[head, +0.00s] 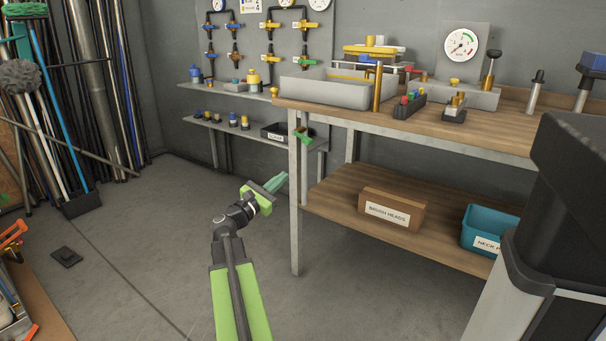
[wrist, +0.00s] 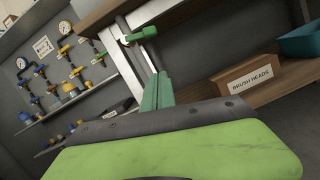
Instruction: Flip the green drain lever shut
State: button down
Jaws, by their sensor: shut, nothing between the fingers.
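The green drain lever (head: 303,137) is mounted by the top of the bench's front leg, just under the worktop edge. It also shows in the wrist view (wrist: 141,35), near the top centre, sticking out sideways from the metal leg. My gripper (head: 277,182) is beside the same leg, lower than the lever and apart from it. Its teal fingers (wrist: 157,92) are shut with nothing between them, and in the wrist view they point up toward the lever. How the lever's pivot is attached is too small to tell.
The wooden bench (head: 470,130) holds a grey tray (head: 325,90) and fittings on top. Its lower shelf carries a brush heads box (head: 391,208) and a teal bin (head: 488,229). Wall valves (head: 270,27) and small shelves stand behind.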

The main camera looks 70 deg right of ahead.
aim_at(301, 137)
jog(key=s+d+r+p, duration=0.4)
jog(key=d+r+p, duration=0.2)
jog(key=d, duration=0.3)
jog(key=shift+r+p, duration=0.2)
jog(key=shift+p, duration=0.1)
